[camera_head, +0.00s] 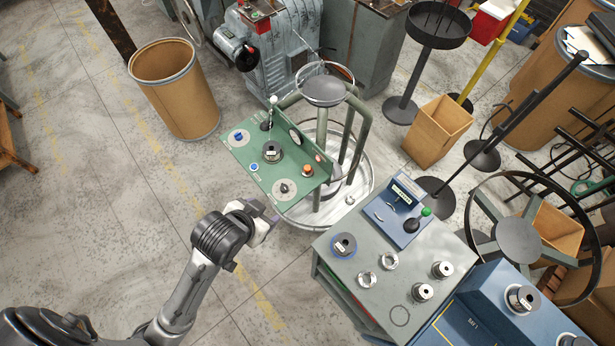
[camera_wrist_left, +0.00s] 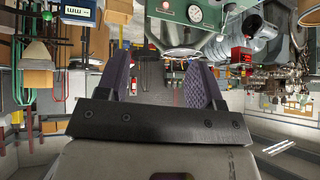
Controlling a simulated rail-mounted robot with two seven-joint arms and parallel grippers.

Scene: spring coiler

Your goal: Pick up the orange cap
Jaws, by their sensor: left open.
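The orange cap (camera_head: 307,170) is a small round piece near the right edge of the green control panel (camera_head: 262,180) in the head view. It looks seated on the panel. My left gripper (camera_head: 267,216) is below and left of the cap, apart from it and from the panel edge. In the left wrist view my left gripper (camera_wrist_left: 160,82) shows two purple padded fingers spread apart with nothing between them. The green panel's edge shows at the top of that view. My right gripper is not in view.
The panel also holds a blue knob (camera_head: 238,136), a blue button (camera_head: 254,167), a dark spool (camera_head: 271,151) and a tall lever (camera_head: 272,106). A grey bench (camera_head: 350,275) with several metal spools stands to the right.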

